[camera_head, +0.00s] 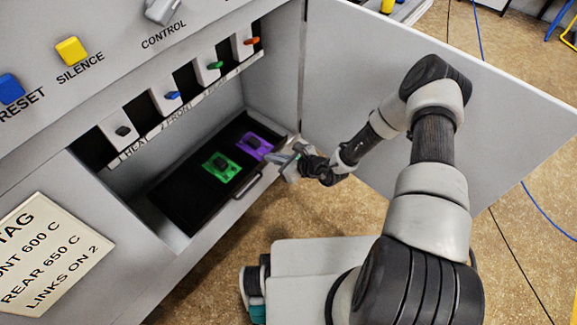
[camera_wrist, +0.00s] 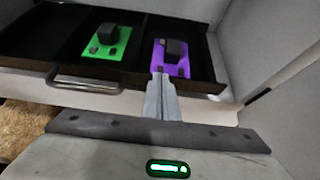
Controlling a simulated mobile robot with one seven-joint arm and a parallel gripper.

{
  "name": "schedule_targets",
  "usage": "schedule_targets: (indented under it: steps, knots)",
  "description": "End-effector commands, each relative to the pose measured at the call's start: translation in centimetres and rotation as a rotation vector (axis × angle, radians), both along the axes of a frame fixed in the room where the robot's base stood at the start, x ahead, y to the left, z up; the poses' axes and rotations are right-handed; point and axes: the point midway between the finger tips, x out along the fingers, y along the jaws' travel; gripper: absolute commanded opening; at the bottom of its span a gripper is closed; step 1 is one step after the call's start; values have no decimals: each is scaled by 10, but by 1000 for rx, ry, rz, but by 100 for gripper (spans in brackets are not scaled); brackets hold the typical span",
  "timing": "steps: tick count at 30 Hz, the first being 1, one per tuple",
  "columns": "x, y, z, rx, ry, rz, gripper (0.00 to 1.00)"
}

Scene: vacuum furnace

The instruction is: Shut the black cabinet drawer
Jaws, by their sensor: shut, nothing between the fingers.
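The black drawer (camera_head: 190,196) is pulled out of the lower part of the grey cabinet, below the row of switches. A green block (camera_head: 221,166) and a purple block (camera_head: 255,146) with dark knobs lie in it. In the wrist view the drawer (camera_wrist: 45,48) spans the top, with its metal handle (camera_wrist: 85,81) left of my fingers. The green piece (camera_wrist: 107,41) and purple piece (camera_wrist: 170,56) show there too. My gripper (camera_head: 299,148) is shut and empty, at the right end of the drawer front. Its fingertips (camera_wrist: 158,78) overlap the drawer front below the purple piece; contact is unclear.
An open grey door (camera_head: 430,70) stands right of and behind my arm. The cabinet panel (camera_head: 60,115) carries a yellow SILENCE button (camera_head: 72,50), a blue RESET button (camera_head: 10,88) and several switches. A tag (camera_head: 45,250) hangs at left.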

Motion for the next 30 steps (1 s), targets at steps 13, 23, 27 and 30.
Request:
schedule_targets:
  steps: [13, 23, 27, 30]
  knots:
    - [37, 45, -1, 0, 1, 1, 0]
    - [42, 48, 1, 1, -2, -1, 0]
    - [42, 48, 1, 3, -4, -2, 0]
    - [43, 47, 2, 3, -5, -1, 0]
